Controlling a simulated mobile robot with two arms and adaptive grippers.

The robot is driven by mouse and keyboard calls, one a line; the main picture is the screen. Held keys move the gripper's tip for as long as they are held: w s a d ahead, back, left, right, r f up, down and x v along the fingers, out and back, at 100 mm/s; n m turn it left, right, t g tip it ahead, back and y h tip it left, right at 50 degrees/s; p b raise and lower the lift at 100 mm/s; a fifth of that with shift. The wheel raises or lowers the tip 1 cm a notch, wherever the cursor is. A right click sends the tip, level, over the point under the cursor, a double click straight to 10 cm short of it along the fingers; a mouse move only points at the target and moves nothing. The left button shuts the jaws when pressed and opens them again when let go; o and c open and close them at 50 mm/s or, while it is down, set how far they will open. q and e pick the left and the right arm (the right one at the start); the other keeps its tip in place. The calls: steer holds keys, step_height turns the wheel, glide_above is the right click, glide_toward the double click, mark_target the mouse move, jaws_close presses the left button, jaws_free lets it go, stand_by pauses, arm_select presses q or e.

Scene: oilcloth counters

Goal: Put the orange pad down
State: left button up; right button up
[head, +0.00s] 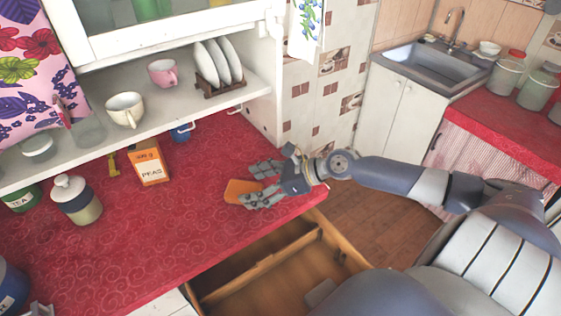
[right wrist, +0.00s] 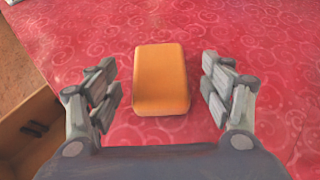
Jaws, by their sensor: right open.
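The orange pad (head: 238,190) lies on the red patterned counter (head: 150,240) near its right end. In the right wrist view the pad (right wrist: 160,80) lies flat between the two fingers, with red cloth showing on both sides of it. My right gripper (head: 260,184) is open around the pad; in the wrist view the gripper (right wrist: 160,92) has its fingers apart and not touching it. In the head view the fingers hide part of the pad. My left gripper is not in view.
An open wooden drawer (head: 270,270) juts out below the counter's front edge. An orange peas box (head: 149,163), a lidded jar (head: 77,202) and a blue mug (head: 181,131) stand on the counter. The shelf (head: 190,98) holds cups and a plate rack. The counter's middle is clear.

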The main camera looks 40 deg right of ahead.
steer(key=v, duration=0.3)
steer(key=shift+s+a+f, duration=0.1)
steer(key=shift+f, duration=0.05)
steer(key=p+v, duration=0.1)
steer(key=v, duration=0.6)
stand_by(0.7)
